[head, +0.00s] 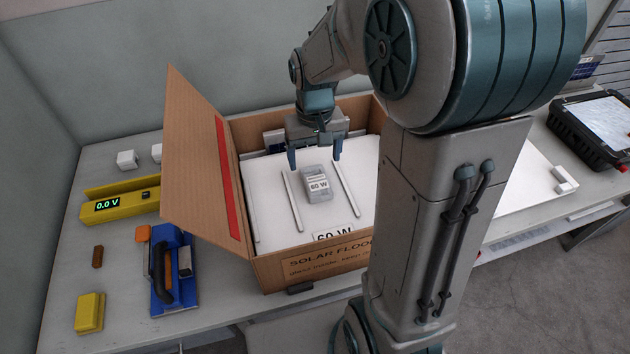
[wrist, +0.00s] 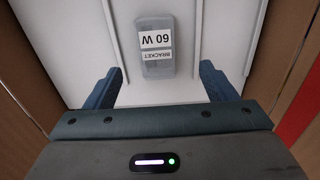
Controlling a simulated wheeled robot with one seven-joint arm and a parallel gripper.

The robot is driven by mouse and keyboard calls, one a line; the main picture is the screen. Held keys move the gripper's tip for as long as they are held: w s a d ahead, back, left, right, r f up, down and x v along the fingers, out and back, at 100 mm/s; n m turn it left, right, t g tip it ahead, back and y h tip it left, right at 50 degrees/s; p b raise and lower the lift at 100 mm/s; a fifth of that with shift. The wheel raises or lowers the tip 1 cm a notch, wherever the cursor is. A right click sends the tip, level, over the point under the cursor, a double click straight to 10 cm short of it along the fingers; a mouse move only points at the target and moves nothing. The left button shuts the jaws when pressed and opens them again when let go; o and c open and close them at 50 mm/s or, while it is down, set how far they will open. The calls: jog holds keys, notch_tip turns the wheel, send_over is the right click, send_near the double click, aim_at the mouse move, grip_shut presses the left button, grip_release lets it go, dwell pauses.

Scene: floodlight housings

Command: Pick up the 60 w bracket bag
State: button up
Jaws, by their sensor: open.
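The 60 W bracket bag (head: 318,184) is a small grey, translucent packet with a white label. It lies on a white panel (head: 268,205) inside an open cardboard box. In the wrist view the bag (wrist: 157,62) shows its label upside down, reading "60 W" and "BRACKET". My gripper (head: 315,158) is inside the box opening, above the panel and just behind the bag. Its two blue fingers are spread wide and empty. In the wrist view the fingertips (wrist: 160,82) stand to either side, with the bag between and beyond them, apart from both.
The cardboard box (head: 320,264) has a raised left flap (head: 200,160) with a red strip. Two thin raised rails flank the bag. A yellow meter (head: 120,202), a blue tool (head: 172,270) and a yellow block (head: 90,312) lie left. A black tablet (head: 595,125) lies far right.

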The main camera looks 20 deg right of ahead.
aim_at(317, 179)
jog(key=shift+w+d+f+p, duration=0.1)
jog(key=shift+d+f+p, duration=0.1)
jog(key=shift+f, duration=1.7)
jog(key=shift+w+d+f+p, duration=0.1)
jog(key=shift+f+p, duration=0.1)
jog(key=shift+f, duration=1.7)
jog(key=c, duration=1.1)
